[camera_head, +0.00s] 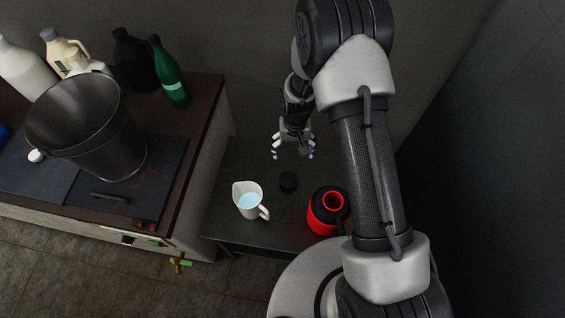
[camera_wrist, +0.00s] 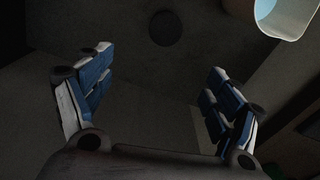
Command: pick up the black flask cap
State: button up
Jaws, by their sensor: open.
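The black flask cap (camera_head: 288,182) is a small dark round piece on the low dark table (camera_head: 228,228), between a white jug and a red flask. In the wrist view the cap (camera_wrist: 165,28) is a dark disc near the top middle, beyond my fingertips. My gripper (camera_head: 293,155) is open and empty, above the table and a little behind the cap in the head view. In the wrist view its blue-padded fingers (camera_wrist: 158,78) stand wide apart with nothing between them. The red flask (camera_head: 328,211) stands open-topped to the right of the cap.
The white jug (camera_head: 249,200) with pale blue liquid stands left of the cap; it also shows in the wrist view (camera_wrist: 284,16). A higher counter (camera_head: 190,180) on the left holds a metal bucket (camera_head: 88,128) and several bottles. A wall rises behind the table.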

jog(key=b, duration=0.3)
send_over(288, 178)
jog(key=f, duration=1.4)
jog(key=shift+d+f, duration=0.2)
jog(key=shift+f, duration=0.05)
jog(key=shift+w+a+f+b, duration=0.1)
jog(key=shift+f+b, duration=0.5)
jog(key=shift+f, duration=1.05)
jog(key=shift+w+a+f+b, duration=0.1)
jog(key=shift+f+b, duration=0.45)
jog(key=shift+f, duration=1.05)
jog(key=shift+s, duration=0.1)
jog(key=shift+c, duration=0.4)
jog(key=c, duration=0.7)
